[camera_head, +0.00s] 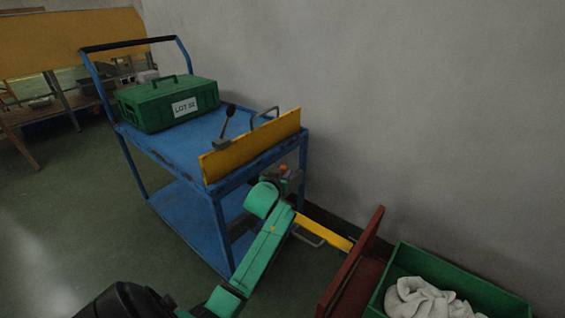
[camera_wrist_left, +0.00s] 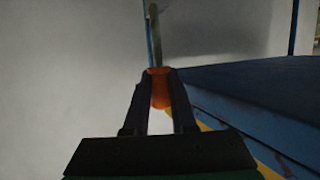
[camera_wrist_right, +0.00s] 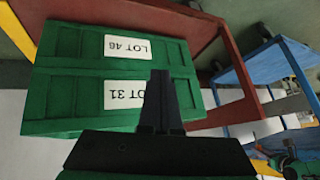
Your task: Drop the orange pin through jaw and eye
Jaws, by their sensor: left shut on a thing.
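My left gripper (camera_head: 289,178) is at the near right corner of the blue cart (camera_head: 180,210), below the yellow plate. It is shut on the orange pin (camera_head: 283,168), whose orange head (camera_wrist_left: 159,88) shows between the fingers in the left wrist view. A yellow drawbar (camera_head: 325,231) runs from the red cart (camera_head: 352,272) toward the blue cart; its far end is hidden behind my left arm. I cannot make out the jaw or the eye. My right gripper (camera_wrist_left: 160,88) is absent from the head view; in the right wrist view its fingers (camera_wrist_right: 161,100) are together and empty.
The blue cart carries a green box (camera_head: 168,103), a black-knobbed lever (camera_head: 229,112) and a yellow plate (camera_head: 250,146). A green crate (camera_head: 455,280) with white cloth (camera_head: 425,299) is at lower right. Green crates (camera_wrist_right: 110,75) fill the right wrist view's left. A wall stands behind.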

